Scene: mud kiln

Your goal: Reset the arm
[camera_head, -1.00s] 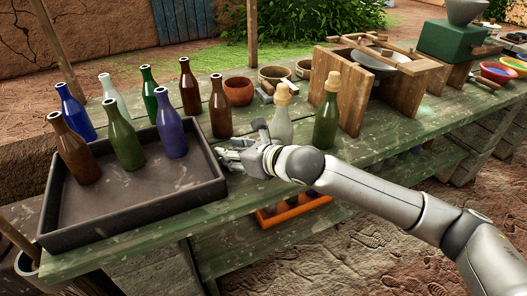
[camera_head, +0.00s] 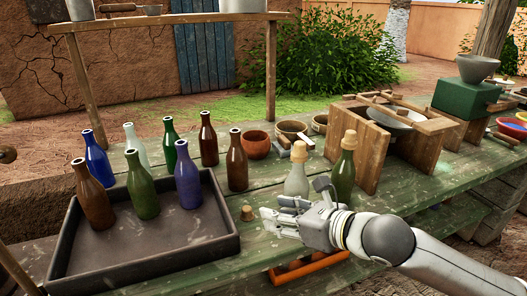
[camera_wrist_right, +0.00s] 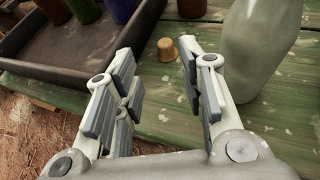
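My right gripper (camera_head: 282,219) is low over the green table, just in front of a pale corked bottle (camera_head: 297,182). In the right wrist view my right gripper (camera_wrist_right: 163,95) has its fingers spread apart with nothing between them. A loose cork (camera_wrist_right: 167,49) lies on the table beyond the fingertips; it also shows in the head view (camera_head: 247,213), between the tray and the gripper. The pale bottle (camera_wrist_right: 258,50) stands close to the right finger. A green corked bottle (camera_head: 344,168) stands behind my right wrist. My left gripper is not in view.
A dark tray (camera_head: 150,262) holds brown, green and blue bottles at the left. Several uncorked bottles stand behind it. Bowls (camera_head: 256,144) and a wooden stand (camera_head: 361,150) are farther back. A shelf below the table holds an orange tray (camera_head: 308,268).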

